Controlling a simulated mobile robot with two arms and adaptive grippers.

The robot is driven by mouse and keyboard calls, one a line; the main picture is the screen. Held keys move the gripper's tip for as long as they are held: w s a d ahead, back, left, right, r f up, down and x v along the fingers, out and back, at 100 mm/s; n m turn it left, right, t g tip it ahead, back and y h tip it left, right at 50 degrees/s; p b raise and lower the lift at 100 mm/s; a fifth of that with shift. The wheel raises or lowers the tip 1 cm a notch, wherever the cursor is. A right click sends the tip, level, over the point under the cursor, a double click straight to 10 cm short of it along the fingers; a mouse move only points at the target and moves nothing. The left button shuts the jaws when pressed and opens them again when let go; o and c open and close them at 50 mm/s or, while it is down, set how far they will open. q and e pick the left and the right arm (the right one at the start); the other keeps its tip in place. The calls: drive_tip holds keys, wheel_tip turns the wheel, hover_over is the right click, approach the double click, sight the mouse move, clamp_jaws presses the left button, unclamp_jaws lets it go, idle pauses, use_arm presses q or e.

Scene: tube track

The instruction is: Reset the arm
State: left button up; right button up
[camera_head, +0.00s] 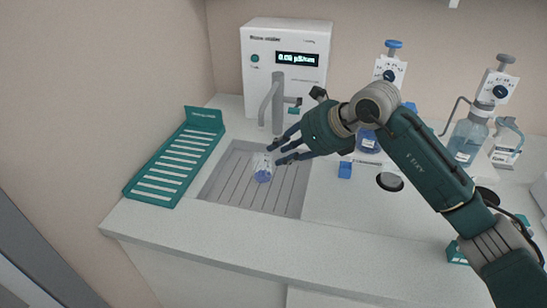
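My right arm comes in from the right, and its dark green gripper (273,155) reaches over the sink area in the middle. Its fingers point left and look spread open. A small clear container with a blue end (263,175) is just beyond and below the fingertips, over the ribbed drain tray (225,185). It looks apart from the fingers, but I cannot tell for sure whether they touch. My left gripper is not in view.
A white water unit (262,70) with a display and a grey tap (276,100) stands behind. A green slotted rack (178,160) is at left. Dispenser bottles (467,138) stand at right, with a small blue block (345,170) nearer. The front counter is clear.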

drive_tip(key=shift+s+d+r, duration=0.15)
drive_tip(key=shift+r, duration=0.1)
